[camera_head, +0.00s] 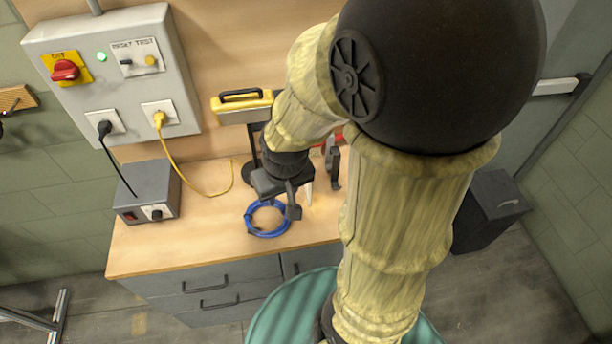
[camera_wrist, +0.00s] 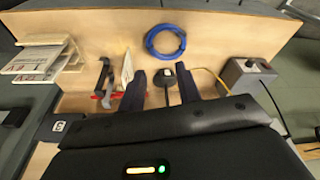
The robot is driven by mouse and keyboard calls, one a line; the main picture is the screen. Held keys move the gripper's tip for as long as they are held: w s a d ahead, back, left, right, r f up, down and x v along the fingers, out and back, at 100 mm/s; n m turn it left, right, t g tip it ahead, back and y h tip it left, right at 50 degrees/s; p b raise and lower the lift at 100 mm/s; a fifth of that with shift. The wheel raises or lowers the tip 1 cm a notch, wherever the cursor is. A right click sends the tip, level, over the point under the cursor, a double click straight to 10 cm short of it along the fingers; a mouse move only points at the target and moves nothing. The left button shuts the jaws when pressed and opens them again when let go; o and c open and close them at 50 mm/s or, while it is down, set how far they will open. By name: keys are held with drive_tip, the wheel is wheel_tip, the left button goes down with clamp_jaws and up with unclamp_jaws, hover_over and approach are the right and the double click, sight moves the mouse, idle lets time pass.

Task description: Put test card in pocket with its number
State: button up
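My gripper (camera_head: 288,197) is above the workbench, beside the blue cable coil. In the wrist view my gripper (camera_wrist: 161,80) has its two dark fingers apart, with nothing visibly held between them. A dark round base with a light top (camera_wrist: 167,76) shows beyond the gap. A small pale pointed piece (camera_wrist: 127,68) shows just left of the left finger; I cannot tell whether it is the test card. A dark part with a white label reading 6 (camera_wrist: 59,126) is at the lower left of the wrist view. No numbered pocket can be made out surely.
The blue coil (camera_head: 267,218) lies on the wooden bench (camera_head: 150,247). A grey power box (camera_head: 147,192) stands at the bench's left. A yellow-topped device (camera_head: 243,105) stands behind my gripper. A pale rack with printed sheets (camera_wrist: 40,60) is at left in the wrist view.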

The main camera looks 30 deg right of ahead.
drive_tip(key=w+d+f+m+t+h+b, duration=0.1)
drive_tip(key=w+d+f+m+b, duration=0.2)
drive_tip(key=w+d, duration=0.8)
drive_tip(key=shift+w+d+f+t+b, duration=0.15)
drive_tip(key=shift+d+f+t+b, duration=0.25)
drive_tip(key=shift+d, duration=0.45)
drive_tip(key=b+x, duration=0.1)
drive_tip(key=x, duration=1.1)
drive_tip(key=shift+d+f+b, duration=0.1)
drive_tip(key=shift+f+b, duration=0.1)
drive_tip(key=shift+b, duration=0.15)
drive_tip(key=x, duration=0.2)
drive_tip(key=p+x, duration=0.1)
drive_tip(key=x, duration=0.2)
drive_tip(key=shift+d+f, duration=0.1)
drive_tip(key=shift+d, duration=0.15)
